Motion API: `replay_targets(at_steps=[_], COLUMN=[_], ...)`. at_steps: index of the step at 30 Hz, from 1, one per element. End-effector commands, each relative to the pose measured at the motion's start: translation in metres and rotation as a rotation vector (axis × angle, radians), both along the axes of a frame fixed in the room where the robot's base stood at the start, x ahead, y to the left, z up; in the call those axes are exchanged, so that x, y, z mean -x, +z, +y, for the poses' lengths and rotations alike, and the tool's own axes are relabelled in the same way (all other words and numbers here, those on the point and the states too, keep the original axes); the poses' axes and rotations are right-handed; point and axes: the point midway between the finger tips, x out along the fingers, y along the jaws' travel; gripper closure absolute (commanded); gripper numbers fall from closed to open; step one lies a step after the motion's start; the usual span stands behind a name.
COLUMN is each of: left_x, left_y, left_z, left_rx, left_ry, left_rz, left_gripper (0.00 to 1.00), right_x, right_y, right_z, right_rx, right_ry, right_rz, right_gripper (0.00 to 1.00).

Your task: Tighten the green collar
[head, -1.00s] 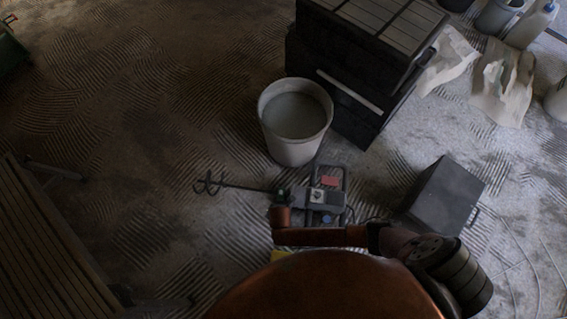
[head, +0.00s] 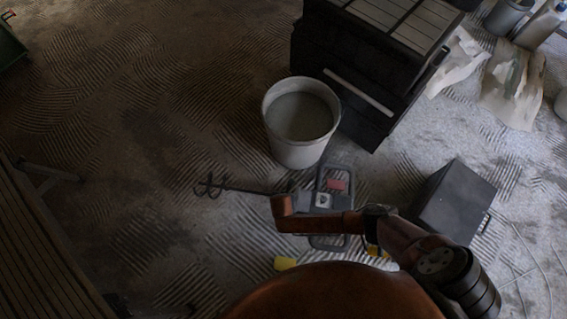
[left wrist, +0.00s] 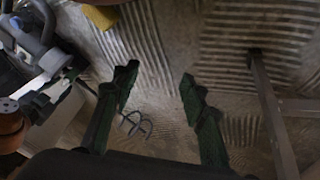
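A paddle mixer lies on the floor. Its body (head: 332,184) and its shaft with a wire whisk (head: 212,187) show in the head view. I cannot make out the green collar clearly; my copper right arm crosses the mixer near where the shaft meets the body. The left wrist view shows the mixer body (left wrist: 38,40) at the upper left and the whisk (left wrist: 135,124) between the fingers. My left gripper (left wrist: 159,76) is open and empty, its dark green fingers apart above the floor. It does not show in the head view. My right gripper is not visible.
A bucket (head: 300,136) and a black toolbox stack (head: 345,95) stand behind the mixer. A dark case (head: 455,203) sits to the right. A slatted wooden surface (head: 40,245) is at the left. A yellow thing (head: 285,263) lies near my body. Floor left of the whisk is clear.

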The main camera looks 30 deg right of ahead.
Motion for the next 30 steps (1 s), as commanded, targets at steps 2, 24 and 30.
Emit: replay_targets(at_steps=[2, 24, 30], left_x=[-0.0039, -0.0112, -0.0112], left_y=[-0.0076, -0.0106, -0.0105], left_z=[-0.0039, -0.0087, -0.0087], left_rx=[0.011, 0.026, 0.026], left_ry=[0.003, 0.011, 0.010], left_rz=[-0.021, -0.056, -0.056], left_gripper=[0.60, 0.60, 0.60], right_x=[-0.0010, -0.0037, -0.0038], right_y=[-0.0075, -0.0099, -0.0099], right_z=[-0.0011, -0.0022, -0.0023], right_rx=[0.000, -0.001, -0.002], right_ry=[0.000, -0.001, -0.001], right_rz=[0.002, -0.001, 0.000], right_gripper=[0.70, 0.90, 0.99])
